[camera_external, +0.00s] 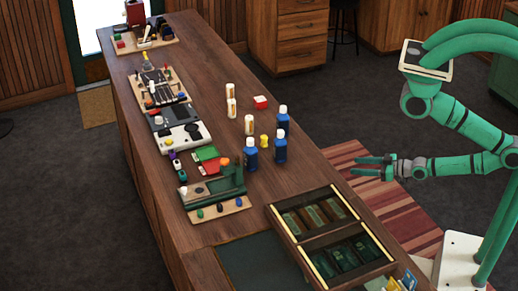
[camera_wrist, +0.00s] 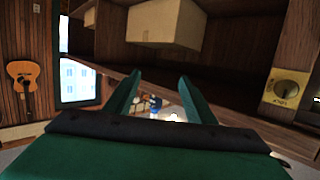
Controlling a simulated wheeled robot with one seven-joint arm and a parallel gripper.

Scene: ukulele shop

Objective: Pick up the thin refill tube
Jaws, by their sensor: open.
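Several small tubes and bottles stand on the wooden counter (camera_external: 300,172). Slim white tubes with orange-brown markings stand mid-counter: one at the back (camera_external: 230,90), one just in front of it (camera_external: 232,110), and another farther right (camera_external: 249,125). I cannot tell which is the thin refill tube. My green gripper (camera_external: 357,167) is right of the counter, apart from it and from the tubes, with its fingers pointing left. In the wrist view my gripper (camera_wrist: 158,98) shows two spread fingers with nothing held between them. Small blurred items (camera_wrist: 155,103) appear beyond the fingers.
A divided wooden tray (camera_external: 290,243) sits at the near end.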

